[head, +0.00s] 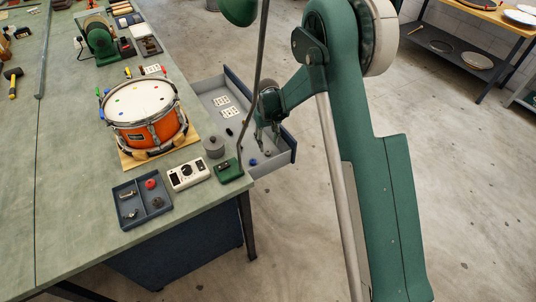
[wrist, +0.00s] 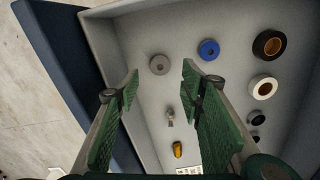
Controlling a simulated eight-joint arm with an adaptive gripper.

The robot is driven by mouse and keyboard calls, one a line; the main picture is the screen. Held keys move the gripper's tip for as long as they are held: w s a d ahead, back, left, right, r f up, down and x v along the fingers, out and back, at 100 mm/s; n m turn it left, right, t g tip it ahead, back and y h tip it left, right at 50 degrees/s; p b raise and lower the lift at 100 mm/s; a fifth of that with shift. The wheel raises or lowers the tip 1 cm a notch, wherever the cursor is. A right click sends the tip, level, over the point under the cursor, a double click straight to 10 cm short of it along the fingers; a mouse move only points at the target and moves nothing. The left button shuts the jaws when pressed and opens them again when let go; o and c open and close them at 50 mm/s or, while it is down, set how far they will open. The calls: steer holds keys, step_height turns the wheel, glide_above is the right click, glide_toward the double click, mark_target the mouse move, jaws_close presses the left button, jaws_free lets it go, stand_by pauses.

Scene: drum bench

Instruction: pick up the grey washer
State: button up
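The grey washer (wrist: 160,64) lies flat on the floor of the open drawer (wrist: 112,38), a small ring with a dark centre hole, near the drawer's front wall in the wrist view. My gripper (wrist: 160,74) is open and empty above the drawer. In the head view my gripper (head: 267,142) hangs over the front of the drawer (head: 289,150), and I cannot clearly make out the washer there.
A blue ring (wrist: 208,49) lies right of the washer. A black roll (wrist: 269,43) and a white roll (wrist: 262,86) lie farther right. A small metal piece (wrist: 170,117) and a yellow piece (wrist: 177,150) lie deeper in the drawer. The bench (head: 110,235) stands left of the drawer.

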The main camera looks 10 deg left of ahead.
mark_target(268, 152)
steer(key=shift+f, duration=0.25)
steer(key=shift+s+f+b, duration=0.1)
steer(key=shift+f+b, duration=0.65)
steer(key=shift+f, duration=1.85)
steer(key=c, duration=0.7)
